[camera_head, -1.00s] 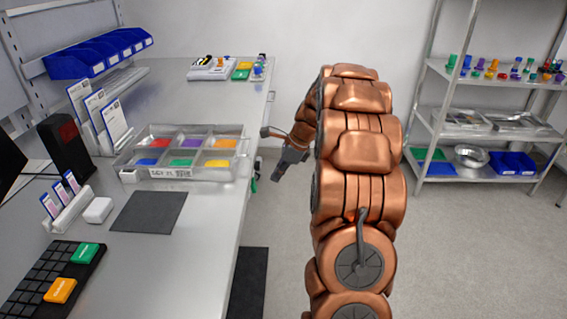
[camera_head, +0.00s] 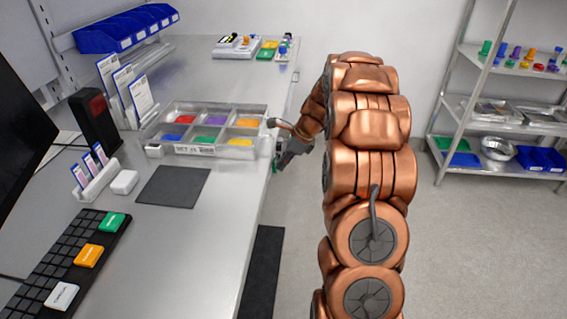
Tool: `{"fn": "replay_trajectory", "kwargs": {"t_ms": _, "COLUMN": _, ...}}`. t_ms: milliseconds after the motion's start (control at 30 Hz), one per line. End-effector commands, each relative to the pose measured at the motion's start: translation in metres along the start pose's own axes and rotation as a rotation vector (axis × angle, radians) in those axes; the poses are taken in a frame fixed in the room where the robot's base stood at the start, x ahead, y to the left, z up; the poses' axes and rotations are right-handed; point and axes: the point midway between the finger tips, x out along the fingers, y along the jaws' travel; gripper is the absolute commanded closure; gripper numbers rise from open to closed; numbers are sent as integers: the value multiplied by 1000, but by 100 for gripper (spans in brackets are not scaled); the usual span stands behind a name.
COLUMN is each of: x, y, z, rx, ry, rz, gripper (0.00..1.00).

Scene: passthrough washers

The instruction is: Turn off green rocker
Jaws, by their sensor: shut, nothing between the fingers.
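My gripper (camera_head: 283,163) is dark grey and shut, with nothing in it. It is beside the table's right edge, close to the right end of the sorting tray, and points down and left. A small green part (camera_head: 275,164) shows at the table edge right beside the fingertips, mostly hidden; I cannot tell whether it is the green rocker or which way it is set, nor whether the fingers touch it. A green key block (camera_head: 112,222) sits on the black keypad at the lower left, far from my gripper.
A black mat (camera_head: 172,187), a white box (camera_head: 124,182) and a card holder (camera_head: 95,183) are nearer. A shelf rack (camera_head: 497,119) stands at the right. The floor between is open.

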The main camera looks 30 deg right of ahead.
Motion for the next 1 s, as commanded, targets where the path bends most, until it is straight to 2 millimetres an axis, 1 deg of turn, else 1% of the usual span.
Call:
{"fn": "replay_trajectory", "kwargs": {"t_ms": 233, "x": 7, "y": 1, "z": 2, "rx": 3, "ry": -91, "rz": 4, "gripper": 100}}
{"fn": "replay_trajectory", "kwargs": {"t_ms": 467, "x": 6, "y": 1, "z": 5, "rx": -2, "ry": -85, "rz": 3, "gripper": 100}}
{"fn": "replay_trajectory", "kwargs": {"t_ms": 1000, "x": -10, "y": 1, "z": 16, "rx": -6, "ry": -88, "rz": 3, "gripper": 100}}
